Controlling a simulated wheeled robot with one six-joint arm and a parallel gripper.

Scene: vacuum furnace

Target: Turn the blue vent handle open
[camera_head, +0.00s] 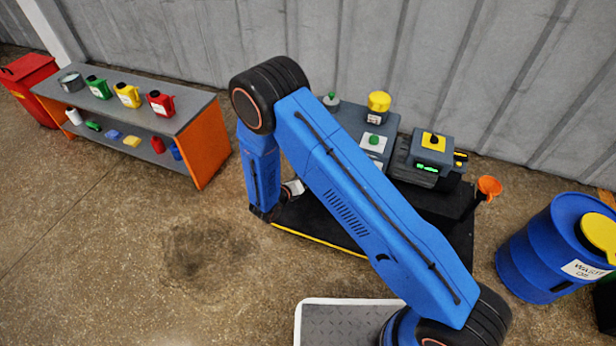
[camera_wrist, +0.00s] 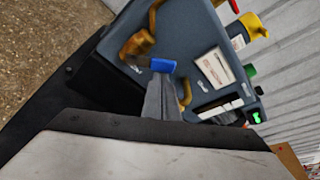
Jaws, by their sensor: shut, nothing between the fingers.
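The blue vent handle (camera_wrist: 162,66) shows in the wrist view as a short blue lever. It sits by a brass fitting (camera_wrist: 137,46) on the grey panel of the furnace unit (camera_wrist: 184,28). My gripper (camera_wrist: 163,80) has its grey fingers together, with nothing seen between them. The fingertips overlap the lower edge of the handle in the picture; I cannot tell whether they touch it. In the head view the handle is hidden behind my blue arm, and my gripper is not clearly seen there.
In the head view the furnace unit (camera_head: 350,118) stands on a black base with a yellow edge (camera_head: 320,240). A blue drum (camera_head: 540,250) stands at right, an orange funnel (camera_head: 489,187) near it. A shelf bench (camera_head: 190,105) is at left. Open floor lies at lower left.

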